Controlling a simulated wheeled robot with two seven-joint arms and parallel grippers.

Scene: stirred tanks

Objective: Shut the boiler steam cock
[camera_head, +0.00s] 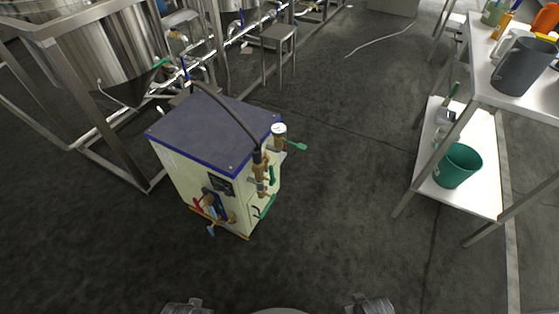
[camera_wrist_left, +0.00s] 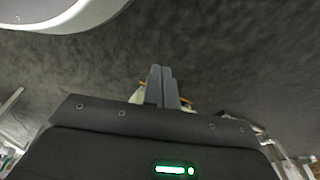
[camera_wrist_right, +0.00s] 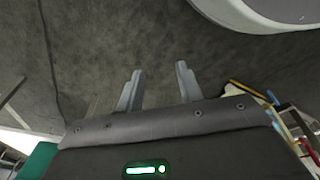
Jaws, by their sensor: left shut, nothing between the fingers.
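The boiler (camera_head: 215,150) is a cream box with a dark, blue-edged top. It stands on the floor left of centre in the head view. A black hose arches over its top to brass fittings (camera_head: 258,165) on its right corner. Green levers show at the upper right (camera_head: 296,146) and lower right (camera_head: 267,206); I cannot tell for sure which is the steam cock. My left gripper (camera_wrist_left: 162,75) is shut and empty in its wrist view. My right gripper (camera_wrist_right: 157,82) is open and empty in its wrist view. Both are away from the boiler.
A steel tank (camera_head: 95,55) on a frame stands at the back left. A steel shelf table at right bears a grey jug (camera_head: 522,67) and, lower down, a green bucket (camera_head: 457,166). A small stool (camera_head: 279,35) stands behind. The floor in front of the boiler is clear.

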